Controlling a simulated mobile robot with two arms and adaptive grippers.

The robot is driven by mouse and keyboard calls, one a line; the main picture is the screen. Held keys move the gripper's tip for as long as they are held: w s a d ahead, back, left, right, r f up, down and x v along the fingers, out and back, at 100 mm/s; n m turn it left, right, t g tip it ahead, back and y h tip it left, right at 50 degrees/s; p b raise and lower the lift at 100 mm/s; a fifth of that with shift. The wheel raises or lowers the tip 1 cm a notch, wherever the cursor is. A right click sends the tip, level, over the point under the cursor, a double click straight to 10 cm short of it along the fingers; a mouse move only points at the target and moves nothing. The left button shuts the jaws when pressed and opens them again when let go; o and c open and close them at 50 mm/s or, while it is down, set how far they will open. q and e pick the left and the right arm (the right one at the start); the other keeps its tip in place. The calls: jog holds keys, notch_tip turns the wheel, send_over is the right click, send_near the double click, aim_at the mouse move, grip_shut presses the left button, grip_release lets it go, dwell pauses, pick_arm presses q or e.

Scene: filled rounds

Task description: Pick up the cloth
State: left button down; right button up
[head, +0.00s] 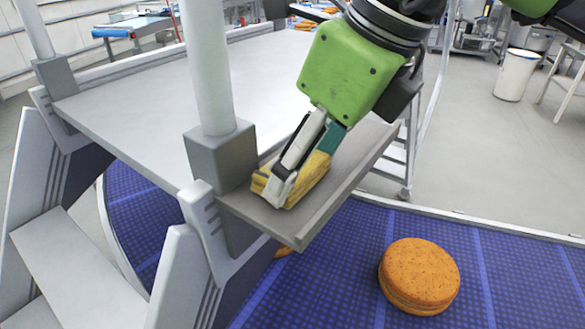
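The cloth (316,172) is yellow and bunched up, lying on the narrow grey ledge (336,212) beside a post's square foot. My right gripper (290,183) comes down from the upper right with its fingers at the cloth. One pale finger lies across the near side of the cloth, and yellow fabric shows on both sides of it. The other finger is mostly hidden behind the cloth and the near finger, so I cannot tell how firmly they close. My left gripper is not in view.
A grey post (209,75) rises close to the left of my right gripper. Below the ledge runs a blue belt (345,260) carrying a large round orange-brown filled round (419,272); another peeks out under the ledge. The wide grey tabletop (140,110) is bare.

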jog(key=shift+c, duration=0.7)
jog(key=shift+r+b, duration=0.4)
jog(key=shift+r, duration=0.05)
jog(key=a+r, duration=0.1)
jog(key=r, duration=0.1)
jog(key=s+a+r+b, duration=0.1)
jog(key=r, duration=0.1)
jog(key=s+a+r+b, duration=0.1)
jog(key=r, duration=0.1)
jog(key=shift+s+r, duration=0.25)
jog(key=shift+r, duration=0.1)
jog(key=s+a+r+b, duration=0.1)
jog(key=s+a+r, duration=0.4)
jog(key=s+a, duration=0.1)
jog(key=shift+s+a+r+b, duration=0.2)
jog(key=shift+s+a+b, duration=0.15)
jog(key=shift+a, duration=0.45)
jog(key=shift+o, duration=0.7)
